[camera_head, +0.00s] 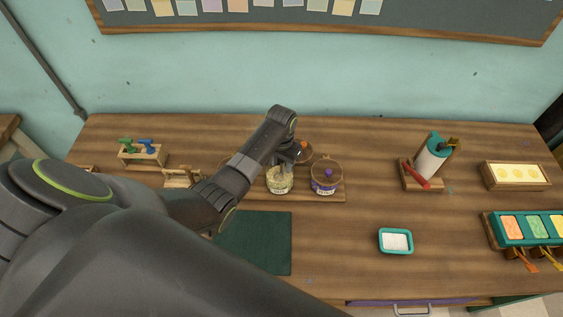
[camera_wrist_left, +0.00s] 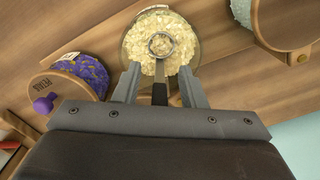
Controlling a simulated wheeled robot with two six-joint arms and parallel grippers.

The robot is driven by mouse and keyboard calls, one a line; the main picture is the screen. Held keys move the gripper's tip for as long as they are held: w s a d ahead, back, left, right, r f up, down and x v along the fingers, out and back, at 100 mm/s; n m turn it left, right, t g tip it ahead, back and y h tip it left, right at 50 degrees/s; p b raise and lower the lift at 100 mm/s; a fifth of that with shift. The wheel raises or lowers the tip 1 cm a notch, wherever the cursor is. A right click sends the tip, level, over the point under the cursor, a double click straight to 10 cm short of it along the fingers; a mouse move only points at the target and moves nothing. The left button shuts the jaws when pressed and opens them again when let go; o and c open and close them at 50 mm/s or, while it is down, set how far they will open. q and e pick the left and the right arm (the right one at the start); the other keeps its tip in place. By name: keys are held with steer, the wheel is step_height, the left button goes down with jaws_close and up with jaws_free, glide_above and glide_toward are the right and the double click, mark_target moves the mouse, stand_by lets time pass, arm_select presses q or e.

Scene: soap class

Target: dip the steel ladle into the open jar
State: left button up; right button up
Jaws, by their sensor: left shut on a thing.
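The steel ladle (camera_wrist_left: 161,45) shows in the left wrist view, its small round bowl seen against the pale yellow flakes in the open jar (camera_wrist_left: 187,30). My left gripper (camera_wrist_left: 159,82) is shut on the ladle's dark handle, close to the jar's rim. I cannot tell whether the bowl is above the flakes or touching them. In the head view the open jar (camera_head: 279,183) stands on a wooden tray, and my left gripper (camera_head: 292,153) is above and just behind it. The ladle is mostly hidden there. My right gripper is not in view.
A purple-filled jar (camera_head: 324,183) with a wooden lid and purple knob stands close on the right. A green mat (camera_head: 262,250) lies in front. A teal dish (camera_head: 396,241) is at right; the table between is clear.

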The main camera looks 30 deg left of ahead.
arm_select(q)
steer(key=shift+r+p, duration=0.55)
steer(key=shift+r, duration=3.15)
